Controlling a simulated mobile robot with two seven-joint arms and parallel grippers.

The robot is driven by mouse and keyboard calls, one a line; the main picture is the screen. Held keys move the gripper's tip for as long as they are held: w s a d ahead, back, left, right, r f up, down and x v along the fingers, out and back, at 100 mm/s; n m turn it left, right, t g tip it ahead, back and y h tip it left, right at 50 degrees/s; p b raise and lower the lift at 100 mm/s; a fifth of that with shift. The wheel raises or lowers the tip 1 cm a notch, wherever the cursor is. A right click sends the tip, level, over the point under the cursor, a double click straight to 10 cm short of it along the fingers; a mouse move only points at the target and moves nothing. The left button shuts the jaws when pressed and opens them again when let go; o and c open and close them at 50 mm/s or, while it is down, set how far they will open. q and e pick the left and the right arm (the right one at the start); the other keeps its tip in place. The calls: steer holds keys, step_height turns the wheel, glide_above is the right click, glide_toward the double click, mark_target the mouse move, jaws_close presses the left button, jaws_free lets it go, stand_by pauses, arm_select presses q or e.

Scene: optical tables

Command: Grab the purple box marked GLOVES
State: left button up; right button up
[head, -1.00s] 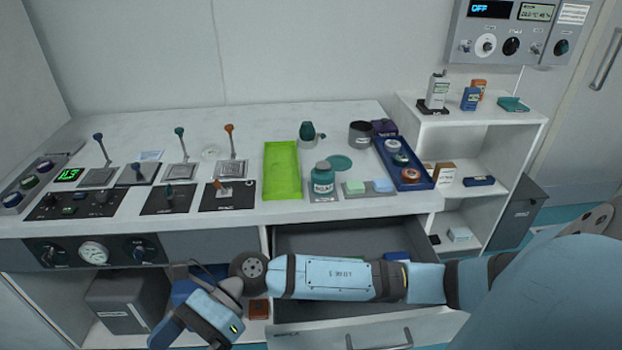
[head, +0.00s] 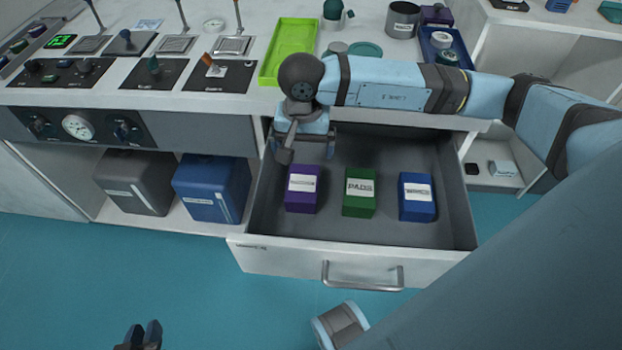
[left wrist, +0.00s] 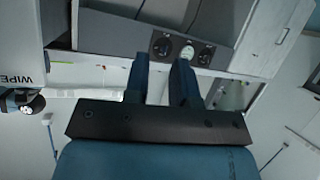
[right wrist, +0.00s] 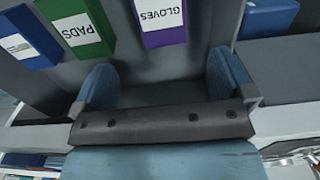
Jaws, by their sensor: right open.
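The purple box marked GLOVES (head: 302,188) stands in the left part of the open drawer (head: 352,262). In the right wrist view the purple box (right wrist: 160,24) is at the top, its label upside down. My right gripper (head: 308,150) is open and empty, just behind the purple box in the head view. In the right wrist view its fingers (right wrist: 163,78) are spread below the box and do not touch it. My left gripper (head: 142,334) is low at the bottom left, away from the drawer. Its fingers (left wrist: 160,75) are slightly apart with nothing between them.
A green box marked PADS (head: 359,191) and a blue box (head: 417,197) stand in a row right of the purple one. The drawer walls and countertop edge are close around my right gripper. A blue container (head: 212,188) and a grey one (head: 139,182) sit on the shelf left.

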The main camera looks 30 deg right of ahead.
mark_target(303, 182)
step_height(303, 182, down, 8)
steer(key=shift+r+b, duration=0.25)
steer(key=shift+b, duration=0.35)
steer(key=shift+f, duration=0.5)
steer(key=f, duration=0.1)
steer(key=f+b, duration=0.1)
steer(key=f, duration=0.1)
steer(key=a+f, duration=0.1)
steer(key=f, duration=0.1)
steer(key=shift+s, duration=0.4)
steer(key=shift+f, duration=0.1)
arm_select(q)
steer(key=d+r+t, duration=0.1)
steer(key=w+r+t+h, duration=0.1)
steer(key=r, duration=0.1)
steer(key=shift+w+d, duration=0.2)
steer(key=shift+d, duration=0.15)
arm_select(e)
steer(key=c, duration=1)
